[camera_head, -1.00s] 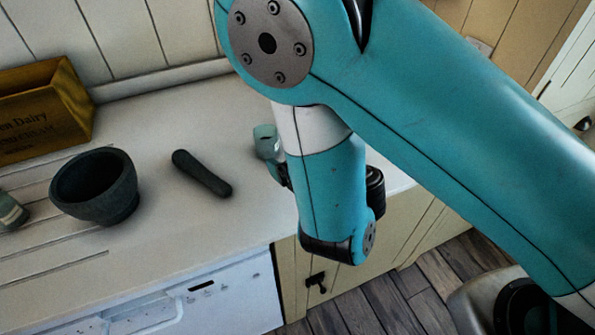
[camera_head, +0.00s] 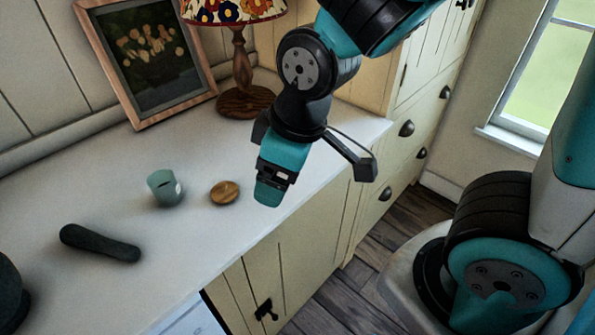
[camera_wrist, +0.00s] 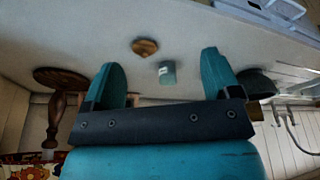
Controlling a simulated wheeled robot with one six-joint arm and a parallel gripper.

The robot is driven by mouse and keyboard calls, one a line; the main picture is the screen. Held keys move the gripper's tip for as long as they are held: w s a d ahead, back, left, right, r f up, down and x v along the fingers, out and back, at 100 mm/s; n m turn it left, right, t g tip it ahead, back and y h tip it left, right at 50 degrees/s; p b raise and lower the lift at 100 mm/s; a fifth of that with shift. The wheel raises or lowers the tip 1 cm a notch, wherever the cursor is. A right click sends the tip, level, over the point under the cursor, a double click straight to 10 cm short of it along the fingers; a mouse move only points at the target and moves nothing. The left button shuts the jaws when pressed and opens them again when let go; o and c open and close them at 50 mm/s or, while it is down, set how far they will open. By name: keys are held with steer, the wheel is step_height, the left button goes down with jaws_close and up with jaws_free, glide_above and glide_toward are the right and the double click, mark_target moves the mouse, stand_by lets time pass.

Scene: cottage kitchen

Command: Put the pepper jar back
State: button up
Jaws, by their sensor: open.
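A pale green jar (camera_head: 165,190) with a small light label stands on the white counter, its top seemingly uncovered. I cannot read the label. A round wooden lid (camera_head: 225,192) lies flat on the counter just right of it. My gripper (camera_head: 270,188) is open and empty, to the right of the lid near the counter's front edge and apart from both. In the wrist view the jar (camera_wrist: 167,72) and the lid (camera_wrist: 145,47) show between and beyond my two spread fingers (camera_wrist: 162,78).
A dark pestle (camera_head: 100,243) lies left of the jar, with a dark mortar (camera_head: 10,290) at the left edge. A lamp (camera_head: 243,85) and a framed picture (camera_head: 152,55) stand at the back. The counter (camera_head: 150,235) in front of the jar is clear.

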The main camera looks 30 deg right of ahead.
steer(key=s+a+r+m+g+y, duration=0.1)
steer(key=s+r+g+y, duration=0.1)
steer(key=s+r, duration=0.4)
steer(key=shift+s+a+r+m+g, duration=0.2)
steer(key=shift+s+a+m+g, duration=0.1)
steer(key=shift+s, duration=0.65)
steer(key=shift+a, duration=0.1)
